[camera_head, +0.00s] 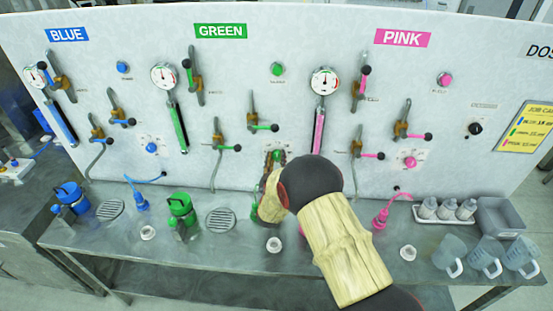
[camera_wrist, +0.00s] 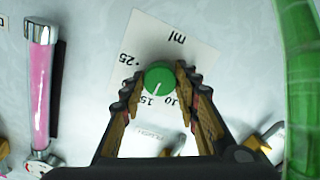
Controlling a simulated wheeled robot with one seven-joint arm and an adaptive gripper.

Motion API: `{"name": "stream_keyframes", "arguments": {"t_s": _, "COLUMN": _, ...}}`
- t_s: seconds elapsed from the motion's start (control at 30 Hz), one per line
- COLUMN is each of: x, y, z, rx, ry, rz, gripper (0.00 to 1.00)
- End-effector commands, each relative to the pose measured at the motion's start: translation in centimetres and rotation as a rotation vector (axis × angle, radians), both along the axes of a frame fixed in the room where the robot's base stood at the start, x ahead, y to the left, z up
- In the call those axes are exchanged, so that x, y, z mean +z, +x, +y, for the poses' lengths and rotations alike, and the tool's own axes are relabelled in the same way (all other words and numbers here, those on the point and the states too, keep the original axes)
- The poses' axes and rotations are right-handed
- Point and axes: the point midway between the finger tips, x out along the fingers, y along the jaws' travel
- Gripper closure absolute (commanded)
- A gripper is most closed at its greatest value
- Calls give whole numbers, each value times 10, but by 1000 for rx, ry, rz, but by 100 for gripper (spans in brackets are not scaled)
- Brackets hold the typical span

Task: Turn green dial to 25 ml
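The green dial (camera_wrist: 159,78) is a round green knob with a white pointer line, on a white scale plate (camera_wrist: 193,50) marked ml. The pointer sits near the 15 mark, and the 25 mark is at the plate's upper left in the wrist view. In the head view the dial (camera_head: 278,155) shows just above my gripper (camera_head: 276,160), on the panel below the GREEN label. In the wrist view the two fingertips of my gripper (camera_wrist: 160,74) are on either side of the dial, very close to its edges. I cannot tell whether they touch it. My gripper hides part of the scale.
Black-knobbed levers stand out from the panel near the dial, such as the green-handled lever (camera_head: 264,127) above it. The green tube (camera_wrist: 301,90) and pink tube (camera_wrist: 40,90) flank my gripper in the wrist view.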

Motion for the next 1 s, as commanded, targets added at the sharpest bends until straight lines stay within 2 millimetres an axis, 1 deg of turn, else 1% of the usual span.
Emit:
{"name": "stream_keyframes", "arguments": {"t_s": 0.07, "x": 0, "y": 0, "z": 0, "rx": 1, "ry": 0, "rz": 0, "gripper": 77}}
{"name": "stream_keyframes", "arguments": {"t_s": 0.37, "x": 0, "y": 0, "z": 0, "rx": 1, "ry": 0, "rz": 0, "gripper": 94}}
{"name": "stream_keyframes", "arguments": {"t_s": 0.67, "x": -2, "y": 0, "z": 1, "rx": 1, "ry": 33, "rz": -1, "gripper": 94}}
{"name": "stream_keyframes", "arguments": {"t_s": 0.87, "x": -4, "y": 0, "z": 0, "rx": 1, "ry": 133, "rz": -5, "gripper": 94}}
{"name": "stream_keyframes", "arguments": {"t_s": 1.0, "x": -4, "y": 0, "z": 0, "rx": 2, "ry": 244, "rz": -11, "gripper": 94}}
